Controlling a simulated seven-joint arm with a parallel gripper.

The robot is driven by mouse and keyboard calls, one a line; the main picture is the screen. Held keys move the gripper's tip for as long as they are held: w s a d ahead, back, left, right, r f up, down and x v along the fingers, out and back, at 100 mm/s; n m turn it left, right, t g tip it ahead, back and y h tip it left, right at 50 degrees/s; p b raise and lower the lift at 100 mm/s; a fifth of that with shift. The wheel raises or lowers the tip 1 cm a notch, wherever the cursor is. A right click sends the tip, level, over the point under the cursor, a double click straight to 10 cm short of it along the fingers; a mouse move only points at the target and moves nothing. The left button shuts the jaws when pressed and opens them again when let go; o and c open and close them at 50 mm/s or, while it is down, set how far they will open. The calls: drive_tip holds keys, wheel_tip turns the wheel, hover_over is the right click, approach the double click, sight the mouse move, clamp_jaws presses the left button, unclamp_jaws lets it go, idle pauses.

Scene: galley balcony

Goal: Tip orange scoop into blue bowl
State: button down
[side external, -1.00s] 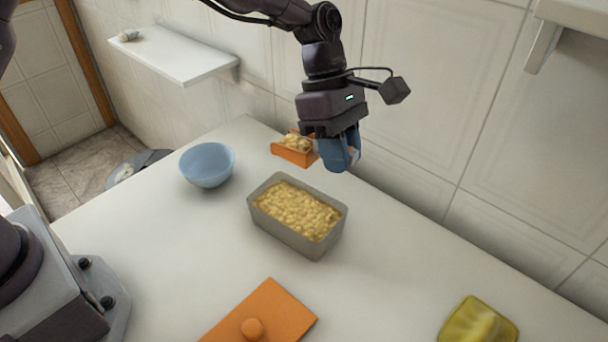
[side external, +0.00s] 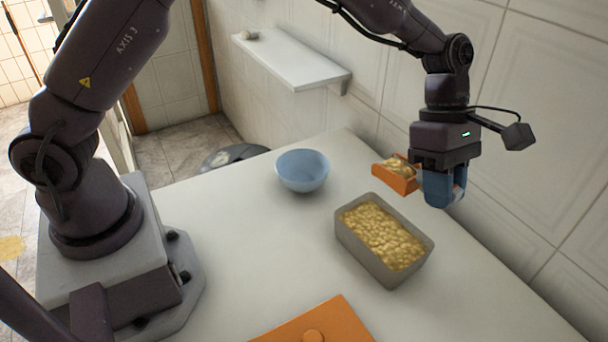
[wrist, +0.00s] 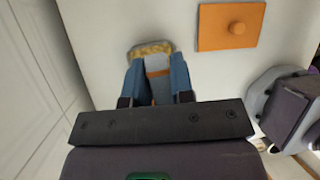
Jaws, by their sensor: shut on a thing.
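The orange scoop (side external: 394,182) holds a heap of pale yellow pieces and looks roughly level in the side view. My gripper (side external: 440,196) is shut on its handle, which the blue fingers largely hide. The scoop is above the table, behind the grey bin. The blue bowl (side external: 302,173) stands upright on the table to the left of the scoop, apart from it; its visible inside looks empty. In the wrist view my gripper (wrist: 157,88) shows blue fingers with a small orange strip between them; the scoop's load cannot be made out there.
A grey bin (side external: 365,254) full of yellow pieces stands right of the bowl. An orange lid with a knob (side external: 313,337) lies at the front. A white wall shelf (side external: 292,62) hangs behind the bowl. The tiled wall is close behind my gripper.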

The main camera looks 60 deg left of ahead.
sight(406, 174)
idle(0.5)
drive_tip(key=shift+n, duration=0.7)
drive_tip(key=a, duration=0.5)
drive_tip(key=w+a, duration=0.1)
drive_tip(key=a, duration=0.1)
drive_tip(key=shift+a+f, duration=0.15)
drive_tip(key=shift+a, duration=0.2)
drive_tip(key=s+a+f+m+g+y, duration=0.1)
drive_tip(key=s+a+f+m+y, duration=0.1)
drive_tip(key=s+a+m, duration=0.4)
drive_tip(key=s+a+f+m+g+y, duration=0.2)
drive_tip(key=s+a+m, duration=0.5)
drive_tip(key=a, duration=0.4)
drive_tip(key=shift+s+a+f, duration=0.3)
drive_tip(key=shift+s+f, duration=0.05)
drive_tip(key=shift+f, duration=0.3)
drive_tip(key=shift+g, duration=0.3)
drive_tip(key=shift+a+r+m+g, duration=0.1)
drive_tip(key=shift+a+m+g, duration=0.2)
drive_tip(key=shift+g, duration=0.1)
